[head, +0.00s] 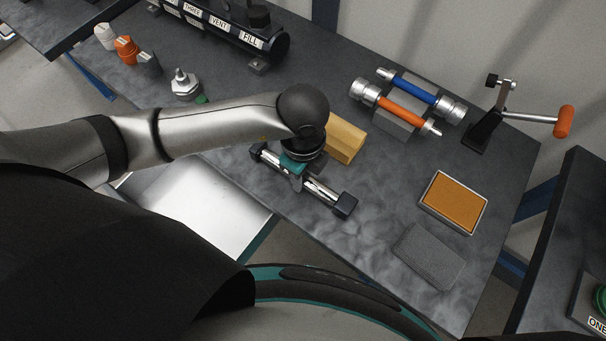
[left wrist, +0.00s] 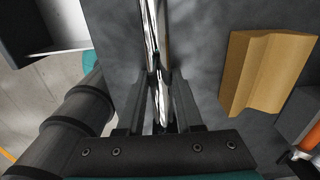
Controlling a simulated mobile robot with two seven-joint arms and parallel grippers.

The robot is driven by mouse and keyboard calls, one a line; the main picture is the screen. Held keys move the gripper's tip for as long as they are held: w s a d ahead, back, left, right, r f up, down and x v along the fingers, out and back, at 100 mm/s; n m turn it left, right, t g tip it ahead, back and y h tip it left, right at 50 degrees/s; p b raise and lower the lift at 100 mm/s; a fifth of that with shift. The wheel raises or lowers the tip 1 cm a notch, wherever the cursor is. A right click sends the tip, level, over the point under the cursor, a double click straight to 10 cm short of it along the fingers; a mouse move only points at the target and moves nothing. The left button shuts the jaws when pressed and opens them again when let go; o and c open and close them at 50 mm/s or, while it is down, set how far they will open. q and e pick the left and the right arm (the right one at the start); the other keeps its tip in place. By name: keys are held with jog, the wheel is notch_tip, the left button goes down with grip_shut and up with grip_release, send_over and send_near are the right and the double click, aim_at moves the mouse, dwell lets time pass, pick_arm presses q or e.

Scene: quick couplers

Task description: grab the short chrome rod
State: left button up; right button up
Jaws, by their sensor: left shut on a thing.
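The short chrome rod (head: 321,190) lies low over the dark table, between two black end blocks, near the table's front edge. It also shows in the left wrist view (left wrist: 152,35), running up the picture from between my fingers. My left gripper (head: 297,181) reaches down onto the rod from above and is shut on it near its middle. In the left wrist view, the fingers (left wrist: 158,118) stand on both sides of the bright metal. The wrist hides part of the rod in the head view. My right gripper is not in view.
A tan grooved block (head: 346,138) stands just behind the gripper. Blue (head: 415,88) and orange (head: 402,110) cylinders with metal ends rest on a grey stand farther back. An orange-topped tray (head: 453,201) and a grey pad (head: 429,255) lie to the right. A crank (head: 510,115) stands at the back right.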

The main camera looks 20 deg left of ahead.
pick_arm(q)
grip_shut()
dwell(0.8)
